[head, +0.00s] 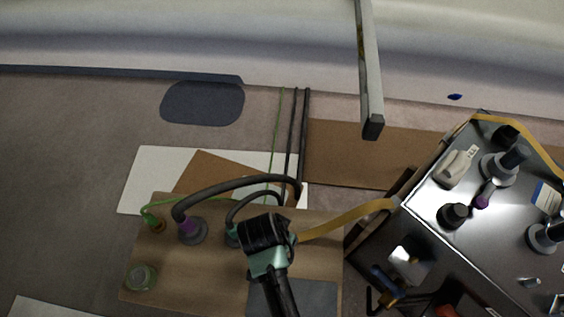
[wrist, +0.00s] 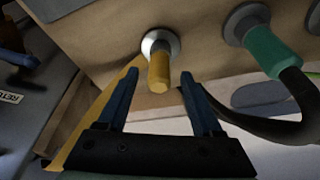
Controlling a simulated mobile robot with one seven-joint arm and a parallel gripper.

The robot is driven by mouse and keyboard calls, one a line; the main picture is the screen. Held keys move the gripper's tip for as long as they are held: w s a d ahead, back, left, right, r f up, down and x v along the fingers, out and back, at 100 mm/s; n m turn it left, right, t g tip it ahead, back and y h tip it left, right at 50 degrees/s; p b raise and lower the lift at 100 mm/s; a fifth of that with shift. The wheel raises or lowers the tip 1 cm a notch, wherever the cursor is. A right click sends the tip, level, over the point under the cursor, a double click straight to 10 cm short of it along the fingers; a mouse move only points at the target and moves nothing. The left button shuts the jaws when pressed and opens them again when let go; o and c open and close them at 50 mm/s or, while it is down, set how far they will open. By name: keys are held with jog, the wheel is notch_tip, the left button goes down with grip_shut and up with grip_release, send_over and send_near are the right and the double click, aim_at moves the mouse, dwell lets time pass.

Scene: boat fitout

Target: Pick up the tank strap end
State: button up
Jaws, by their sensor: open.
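The tank strap is a flat yellow band (head: 350,216) that runs from the corner of the metal tank to the wooden panel, where my gripper (head: 266,235) hides its end in the head view. In the wrist view a short yellow cylinder (wrist: 158,68), apparently the strap end, sticks out of a round grey collar (wrist: 161,42) on the panel. The yellow band (wrist: 92,118) passes behind the left finger there. My gripper (wrist: 158,82) is open, with one blue finger on each side of the cylinder's tip. I see no clear contact.
A teal fitting (wrist: 270,50) with a thick black hose stands close right of the cylinder. The wooden panel (head: 205,265) also carries a purple-collared hose fitting (head: 190,229) and green fittings. The metal tank (head: 430,215) with several fittings stands right. A grey post (head: 368,80) hangs above.

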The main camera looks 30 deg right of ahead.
jog(key=b+x, duration=0.1)
jog(key=x, duration=0.2)
jog(key=shift+f+b, duration=0.4)
jog(key=shift+r, duration=0.1)
grip_shut()
